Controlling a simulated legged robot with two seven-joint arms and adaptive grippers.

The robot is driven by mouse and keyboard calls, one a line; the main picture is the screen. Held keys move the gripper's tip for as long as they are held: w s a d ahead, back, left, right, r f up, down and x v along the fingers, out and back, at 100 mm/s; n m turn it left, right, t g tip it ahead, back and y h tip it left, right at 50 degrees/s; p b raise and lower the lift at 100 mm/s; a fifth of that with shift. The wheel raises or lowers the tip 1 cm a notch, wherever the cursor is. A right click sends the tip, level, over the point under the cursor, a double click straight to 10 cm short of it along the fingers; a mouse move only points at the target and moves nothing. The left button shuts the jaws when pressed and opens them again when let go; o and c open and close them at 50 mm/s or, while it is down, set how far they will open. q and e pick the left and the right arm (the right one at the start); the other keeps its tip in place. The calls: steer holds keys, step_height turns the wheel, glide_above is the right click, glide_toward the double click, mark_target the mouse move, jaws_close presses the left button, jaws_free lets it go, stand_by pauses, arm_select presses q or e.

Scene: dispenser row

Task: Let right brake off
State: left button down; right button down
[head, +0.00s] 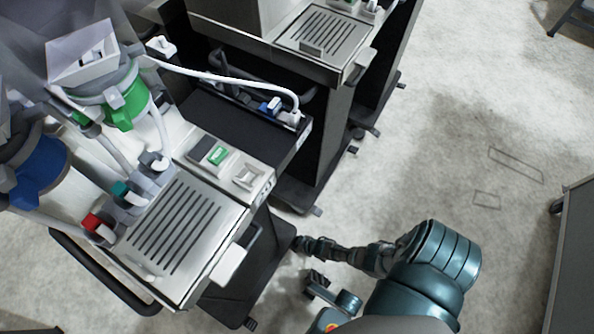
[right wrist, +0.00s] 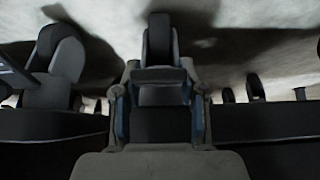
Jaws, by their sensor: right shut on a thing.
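The dispenser cart (head: 255,265) stands in the left half of the head view, with a dark base low above the floor. My right gripper (head: 304,243) is down beside the right edge of this base. The right wrist view shows my right gripper (right wrist: 161,110) with a finger on each side of a dark brake pedal (right wrist: 160,76). It is shut on this brake. A dark and grey caster (right wrist: 160,38) shows just beyond the pedal. Whether the pedal is up or down I cannot tell. My left gripper is not in view.
Another caster (right wrist: 55,68) stands to the left in the right wrist view. A neighbouring cart (head: 330,130) stands behind in the head view, its feet reaching onto the floor. A grey cabinet (head: 575,265) is at the right edge. The floor (head: 450,130) between is clear.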

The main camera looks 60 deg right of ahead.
steer(key=shift+w, duration=0.2)
steer(key=c, duration=0.6)
jaws_free()
steer(key=shift+c, duration=0.2)
steer(key=shift+s, duration=0.1)
steer(key=shift+s+r, duration=0.4)
steer(key=v, duration=1)
steer(key=shift+s+r, duration=0.2)
steer(key=shift+r, duration=0.15)
